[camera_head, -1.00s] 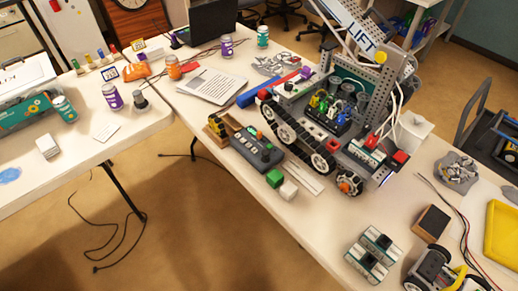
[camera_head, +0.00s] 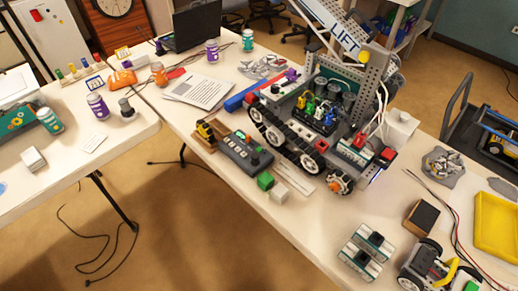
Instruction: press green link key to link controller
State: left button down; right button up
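A dark grey controller box (camera_head: 245,152) lies on the right-hand table, left of the tracked robot. Several small keys and knobs show on its top, some of them green. A green spot near its right end (camera_head: 257,161) may be a key, but it is too small to tell which one is the link key. A green cube (camera_head: 265,180) and a whitish cube (camera_head: 279,193) stand by the controller's near right end. Neither of my grippers shows in this view.
The tracked robot (camera_head: 290,137) with its LIFT mast stands right of the controller. A yellow toy on a wooden block (camera_head: 206,132) sits just left of it. A paper sheet (camera_head: 200,91) lies behind. The table's front edge is close, with a floor gap to the left table.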

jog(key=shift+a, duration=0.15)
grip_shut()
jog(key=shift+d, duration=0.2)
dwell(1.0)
